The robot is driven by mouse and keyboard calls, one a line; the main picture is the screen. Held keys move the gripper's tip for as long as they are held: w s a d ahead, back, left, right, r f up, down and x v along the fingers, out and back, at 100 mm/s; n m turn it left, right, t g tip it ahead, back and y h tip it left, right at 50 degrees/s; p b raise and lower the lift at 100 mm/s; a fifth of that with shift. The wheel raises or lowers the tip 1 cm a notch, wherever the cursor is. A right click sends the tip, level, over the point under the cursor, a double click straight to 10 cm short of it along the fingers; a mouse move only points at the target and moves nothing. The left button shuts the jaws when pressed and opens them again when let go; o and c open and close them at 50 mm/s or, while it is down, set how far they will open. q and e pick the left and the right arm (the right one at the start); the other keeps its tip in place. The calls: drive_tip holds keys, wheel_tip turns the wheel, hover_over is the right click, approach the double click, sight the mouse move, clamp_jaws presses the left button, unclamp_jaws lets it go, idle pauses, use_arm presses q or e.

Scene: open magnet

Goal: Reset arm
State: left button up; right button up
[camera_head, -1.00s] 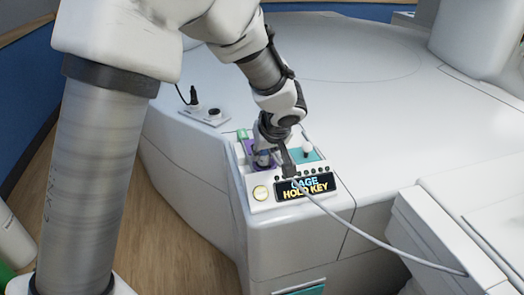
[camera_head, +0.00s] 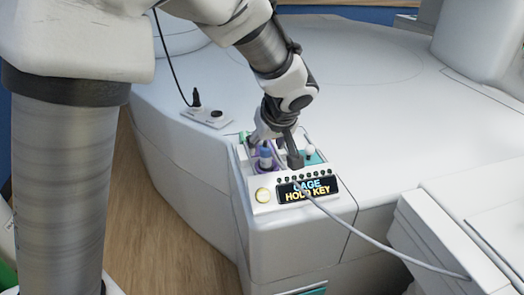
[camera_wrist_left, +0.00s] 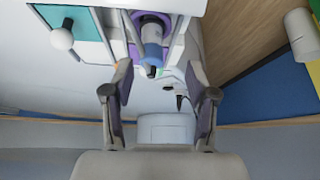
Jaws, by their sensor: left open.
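My left arm comes in from the left in the head view. Its gripper (camera_head: 278,148) is over the small control panel at the corner of the white machine. In the left wrist view the two fingers (camera_wrist_left: 158,100) are spread apart with nothing between the tips. A blue-topped key-like knob (camera_head: 265,155) stands on the panel's purple patch beside the gripper; it also shows in the wrist view (camera_wrist_left: 152,45), just beyond the fingertips. The panel display (camera_head: 308,189) reads "CAGE HOLD KEY". My right gripper is not seen.
A white ball-topped lever (camera_head: 309,149) stands on a teal patch. A grey cable (camera_head: 380,245) runs from the panel to the right. A small box with a black plug (camera_head: 207,117) lies behind. The white top is broadly clear.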

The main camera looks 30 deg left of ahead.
use_arm(q)
drive_tip(key=shift+v, duration=0.85)
drive_tip(key=shift+s, duration=0.1)
